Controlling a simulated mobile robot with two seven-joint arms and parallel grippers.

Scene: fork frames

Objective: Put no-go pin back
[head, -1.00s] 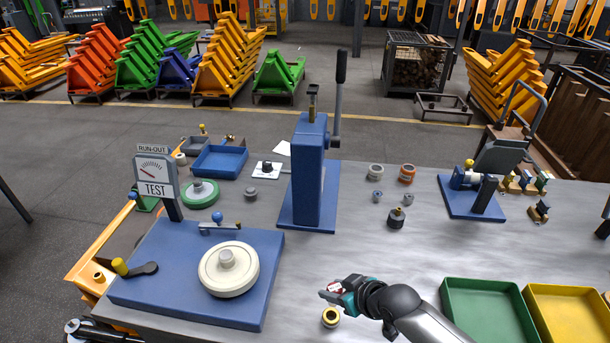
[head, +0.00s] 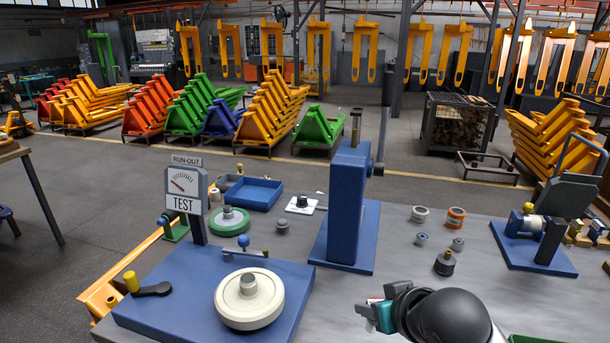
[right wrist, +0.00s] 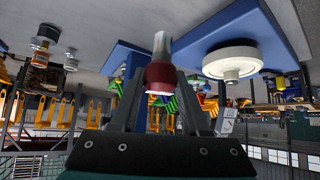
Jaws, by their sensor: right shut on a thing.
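My right gripper (head: 372,314) is at the bottom of the head view, to the right of the run-out tester. In the right wrist view its fingers (right wrist: 160,98) are shut on a pin (right wrist: 160,75) with a dark red collar and a bare metal shank; I take it for the no-go pin. The pin stands clear of other things in that view. In the head view only a small red bit of it shows beside the jaw. My left gripper is not in view.
The blue run-out tester (head: 180,302) with its cream wheel (head: 249,300) stands left of my gripper. A blue press (head: 348,205) stands behind. Small rings and a dark plug (head: 444,264) sit further right. A blue-based stand (head: 533,258) is at the right. Grey bench between is bare.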

